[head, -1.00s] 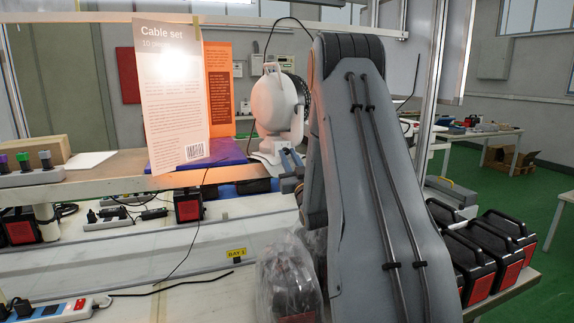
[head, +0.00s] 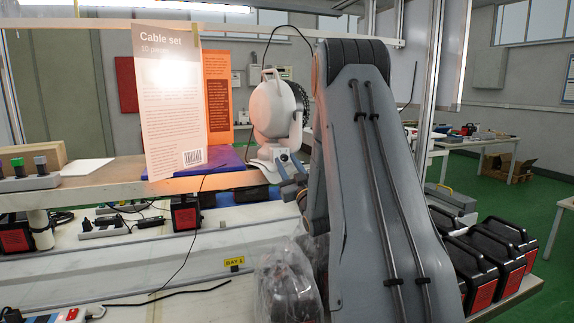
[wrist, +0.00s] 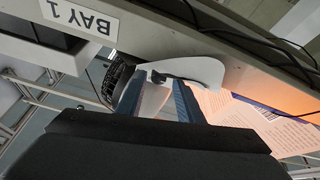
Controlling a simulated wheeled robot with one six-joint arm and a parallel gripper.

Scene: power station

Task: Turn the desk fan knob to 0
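The white desk fan (head: 272,112) stands near the right end of the raised shelf, its dark grille turned away to the right. Its base (head: 268,168) sits at the shelf's front edge. My gripper (head: 286,166) is at the front of this base, partly hidden by my arm. In the wrist view, the two blue fingers of my gripper (wrist: 160,79) are apart. A small dark knob-like part (wrist: 157,77) on the white fan base (wrist: 196,73) shows between the fingertips. I cannot tell whether they touch it, and no dial markings are readable.
The shelf edge (head: 110,198) runs below the fan. A "Cable set" card (head: 168,110) and an orange card (head: 217,75) stand left of the fan near a blue mat (head: 222,160). Black-and-red boxes (head: 480,265) stand on the right.

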